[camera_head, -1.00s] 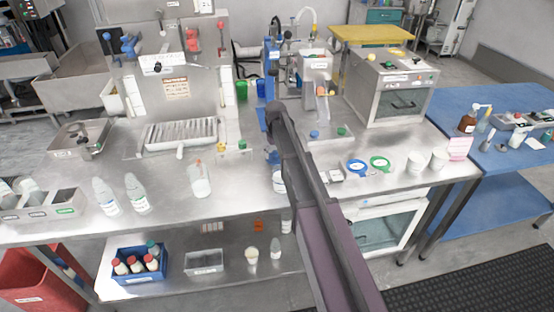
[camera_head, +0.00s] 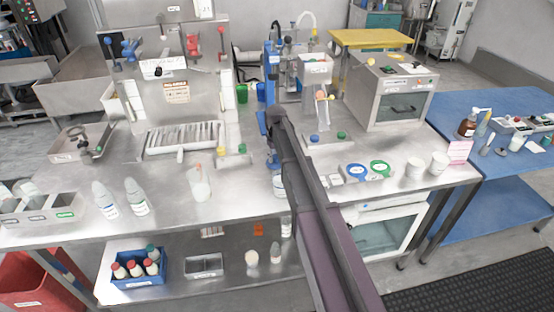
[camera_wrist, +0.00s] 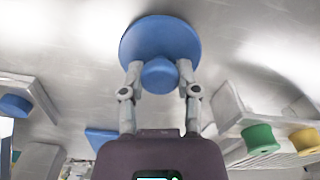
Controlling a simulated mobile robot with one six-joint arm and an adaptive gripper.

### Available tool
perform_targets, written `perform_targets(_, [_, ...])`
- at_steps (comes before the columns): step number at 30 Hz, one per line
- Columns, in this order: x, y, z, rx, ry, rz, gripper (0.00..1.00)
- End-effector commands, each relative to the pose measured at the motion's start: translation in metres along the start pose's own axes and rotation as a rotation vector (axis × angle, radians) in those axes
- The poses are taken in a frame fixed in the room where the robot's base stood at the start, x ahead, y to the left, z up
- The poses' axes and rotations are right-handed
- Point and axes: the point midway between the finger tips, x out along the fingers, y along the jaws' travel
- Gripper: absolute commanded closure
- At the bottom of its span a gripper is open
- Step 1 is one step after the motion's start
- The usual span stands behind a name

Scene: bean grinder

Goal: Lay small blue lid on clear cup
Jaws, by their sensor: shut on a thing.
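A small blue lid with a round knob (camera_wrist: 158,40) shows in the wrist view. My gripper (camera_wrist: 158,72) is shut on the knob, one finger on each side. Bare metal shows around the lid, and no cup is seen there. In the head view my arm hides most of the gripper; a bit of blue (camera_head: 272,160) shows at its left side. Another pale container (camera_head: 279,187) is partly hidden behind my arm.
Two bottles (camera_head: 120,197) and a divided bin (camera_head: 40,207) stand at the left. A stand with yellow and green knobs (camera_head: 232,160) lies behind the cup. Round blue and green pieces (camera_head: 368,171) and white cups (camera_head: 427,166) are right of my arm. Bench (camera_head: 160,225) is clear in front.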

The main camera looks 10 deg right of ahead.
Motion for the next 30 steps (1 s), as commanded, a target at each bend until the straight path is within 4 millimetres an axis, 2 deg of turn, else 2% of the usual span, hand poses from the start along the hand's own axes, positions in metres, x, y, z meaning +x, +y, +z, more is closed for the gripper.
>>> perform_targets(11, [-0.018, 0.0, 0.0, 0.0, 0.0, 0.0, 0.88])
perform_targets(30, [-0.081, -0.001, 0.0, -0.001, 0.0, 0.0, 0.88])
